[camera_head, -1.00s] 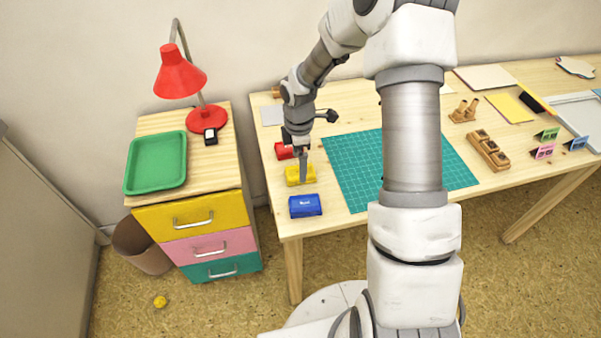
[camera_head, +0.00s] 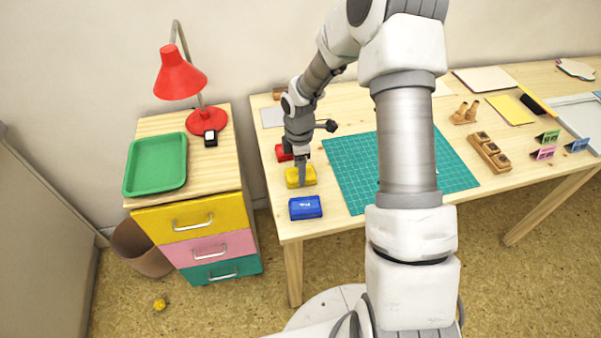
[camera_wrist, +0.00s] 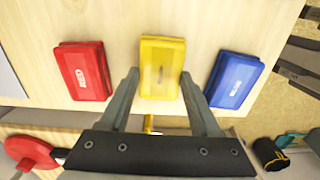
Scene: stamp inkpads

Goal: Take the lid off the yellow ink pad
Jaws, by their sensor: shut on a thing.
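The yellow ink pad (camera_head: 293,178) sits near the table's left edge, between the red ink pad (camera_head: 284,152) and the blue ink pad (camera_head: 305,208). My gripper (camera_head: 302,184) is down at the yellow pad. In the wrist view, the fingers of my gripper (camera_wrist: 158,77) lie on either side of the yellow pad (camera_wrist: 162,60) and are shut on it, at its lid. The red pad (camera_wrist: 83,70) and blue pad (camera_wrist: 235,80) stand apart on either side. I cannot tell whether the lid has come away from its base.
A green cutting mat (camera_head: 350,172) lies to the right of the pads. A wooden stamp holder (camera_head: 488,152) and small colored stands (camera_head: 545,151) are farther right. A drawer cabinet (camera_head: 200,222) with a green tray (camera_head: 156,164) and red lamp (camera_head: 182,78) stands at left.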

